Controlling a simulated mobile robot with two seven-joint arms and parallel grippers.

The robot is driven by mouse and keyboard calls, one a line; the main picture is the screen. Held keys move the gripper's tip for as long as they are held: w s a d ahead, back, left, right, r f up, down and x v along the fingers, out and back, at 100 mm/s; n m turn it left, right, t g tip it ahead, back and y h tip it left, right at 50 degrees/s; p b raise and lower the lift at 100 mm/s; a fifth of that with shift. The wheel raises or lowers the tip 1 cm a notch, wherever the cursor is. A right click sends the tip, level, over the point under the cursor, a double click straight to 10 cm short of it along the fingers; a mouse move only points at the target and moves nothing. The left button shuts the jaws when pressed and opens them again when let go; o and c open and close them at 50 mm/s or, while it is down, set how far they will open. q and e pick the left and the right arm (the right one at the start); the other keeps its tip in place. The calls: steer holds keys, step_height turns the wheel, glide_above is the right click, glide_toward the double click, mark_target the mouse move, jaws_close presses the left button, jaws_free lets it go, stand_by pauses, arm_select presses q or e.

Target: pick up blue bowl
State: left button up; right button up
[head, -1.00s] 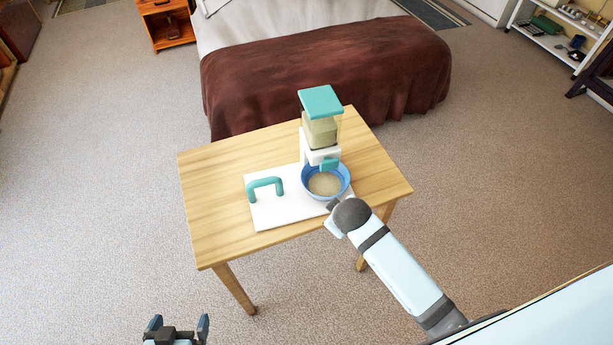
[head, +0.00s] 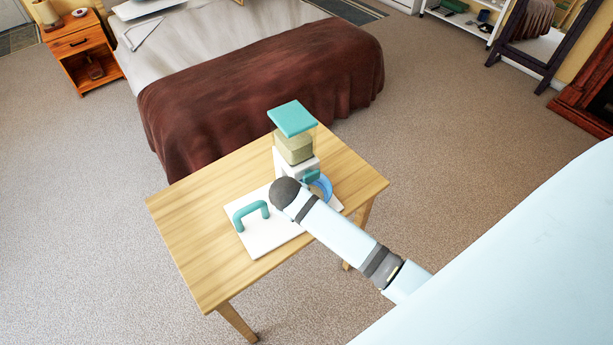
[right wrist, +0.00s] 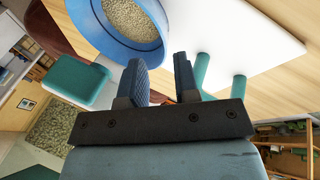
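The blue bowl (head: 322,187) stands on a white board under the spout of a dispenser. In the head view my right arm hides much of it. The right wrist view shows the bowl (right wrist: 84,20) at the top, holding pale grain. My right gripper (right wrist: 160,62) is open, its two fingers apart at the bowl's rim. The left finger overlaps the rim in the picture; I cannot tell whether it touches or whether the wall is between the fingers. In the head view the right gripper is hidden behind my wrist. My left gripper is not in view.
The dispenser (head: 292,119) has a teal lid and grain inside, close behind the bowl. The white board (head: 262,240) has a teal handle (head: 250,212) left of the bowl. The wooden table (head: 195,230) is otherwise clear. A bed with a brown blanket (head: 260,90) stands behind.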

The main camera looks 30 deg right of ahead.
steer(key=x, duration=0.3)
steer(key=shift+w+f, duration=0.2)
steer(key=shift+f, duration=0.05)
steer(key=shift+p+x, duration=0.65)
steer(key=shift+x, duration=2.1)
steer(key=shift+s, duration=0.25)
jaws_close()
